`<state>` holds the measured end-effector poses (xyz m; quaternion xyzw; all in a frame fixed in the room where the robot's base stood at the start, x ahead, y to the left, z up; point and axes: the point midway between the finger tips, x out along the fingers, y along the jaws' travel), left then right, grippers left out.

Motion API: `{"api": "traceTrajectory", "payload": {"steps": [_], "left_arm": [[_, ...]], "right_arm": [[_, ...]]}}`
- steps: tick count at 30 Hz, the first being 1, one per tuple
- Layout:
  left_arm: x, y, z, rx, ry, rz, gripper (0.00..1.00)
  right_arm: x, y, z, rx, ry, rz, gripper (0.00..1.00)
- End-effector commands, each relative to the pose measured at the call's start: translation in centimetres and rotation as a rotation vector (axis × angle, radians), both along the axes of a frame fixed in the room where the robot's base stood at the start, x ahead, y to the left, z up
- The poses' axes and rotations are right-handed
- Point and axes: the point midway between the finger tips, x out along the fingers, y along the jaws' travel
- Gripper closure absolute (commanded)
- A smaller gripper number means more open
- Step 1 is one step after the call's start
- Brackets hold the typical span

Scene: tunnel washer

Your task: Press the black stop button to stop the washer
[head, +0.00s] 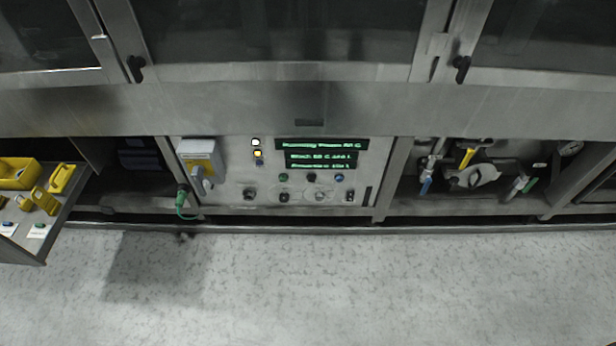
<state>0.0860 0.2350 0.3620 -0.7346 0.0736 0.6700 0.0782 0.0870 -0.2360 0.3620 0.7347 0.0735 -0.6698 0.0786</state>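The washer's control panel (225,190) is a pale metal plate in the middle of the head view, below the large doors. A green button (284,178), a black button (311,178) and a blue button (339,178) sit in a row under a dark display (321,153) with lit green text. Several other dark knobs or buttons line the row below, too small to tell apart. The black button is unobstructed. Neither of my grippers shows in the head view.
A grey-yellow switch box (200,158) is left of the display, with a green connector (182,192) beside it. A cart (38,243) with yellow items stands at far left. An open bay with pipes and valves (484,175) is at right. The floor (350,285) in front is clear.

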Motion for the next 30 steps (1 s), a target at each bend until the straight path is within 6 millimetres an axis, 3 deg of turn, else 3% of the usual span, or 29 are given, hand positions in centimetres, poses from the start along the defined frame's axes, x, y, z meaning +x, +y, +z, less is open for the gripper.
{"api": "traceTrajectory", "payload": {"steps": [14, 21, 30], "left_arm": [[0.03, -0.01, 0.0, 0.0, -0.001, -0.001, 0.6], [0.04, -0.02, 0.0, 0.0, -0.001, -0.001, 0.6], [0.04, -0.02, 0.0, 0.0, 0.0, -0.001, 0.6]], "right_arm": [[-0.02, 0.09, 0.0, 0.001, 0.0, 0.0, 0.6], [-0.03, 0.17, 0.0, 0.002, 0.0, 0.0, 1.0], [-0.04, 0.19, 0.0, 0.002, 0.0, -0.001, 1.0]]}}
